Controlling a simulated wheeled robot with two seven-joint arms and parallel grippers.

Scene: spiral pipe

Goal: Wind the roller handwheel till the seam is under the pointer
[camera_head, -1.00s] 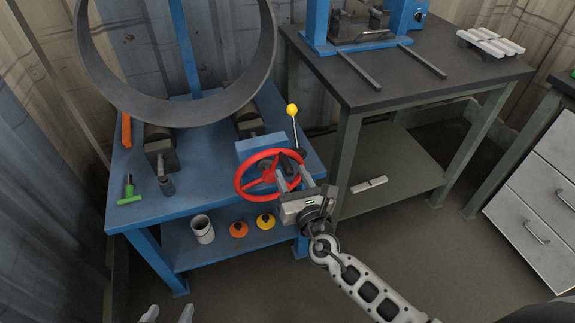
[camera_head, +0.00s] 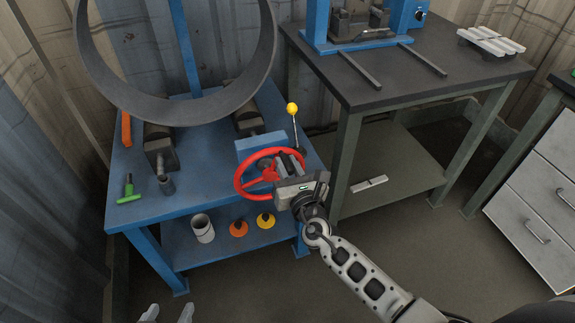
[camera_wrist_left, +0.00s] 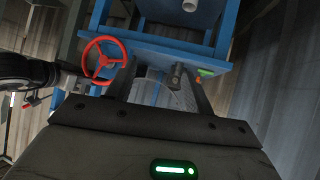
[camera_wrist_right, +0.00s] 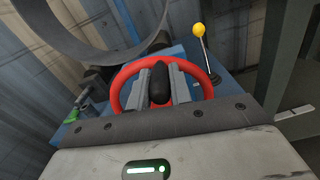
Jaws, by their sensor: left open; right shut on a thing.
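The red handwheel (camera_head: 245,190) is on the front right of the blue roller stand (camera_head: 200,157). My right gripper (camera_head: 288,160) is at its right side. In the right wrist view its fingers are shut on the wheel's black handle (camera_wrist_right: 160,82), in front of the red rim (camera_wrist_right: 122,88). The large grey pipe ring (camera_head: 180,108) stands upright on dark rollers (camera_head: 158,150). I cannot make out a seam or pointer. My left gripper (camera_head: 167,313) is open and empty at the bottom edge, well away from the wheel; the wheel also shows in the left wrist view (camera_wrist_left: 100,42).
A yellow-knobbed lever (camera_head: 292,109) stands just behind the wheel. A green-handled tool (camera_head: 128,190) and an orange bar (camera_head: 126,130) lie on the stand's left. A white cup (camera_head: 202,229) is on its lower shelf. A dark-topped bench (camera_head: 400,85) stands to the right.

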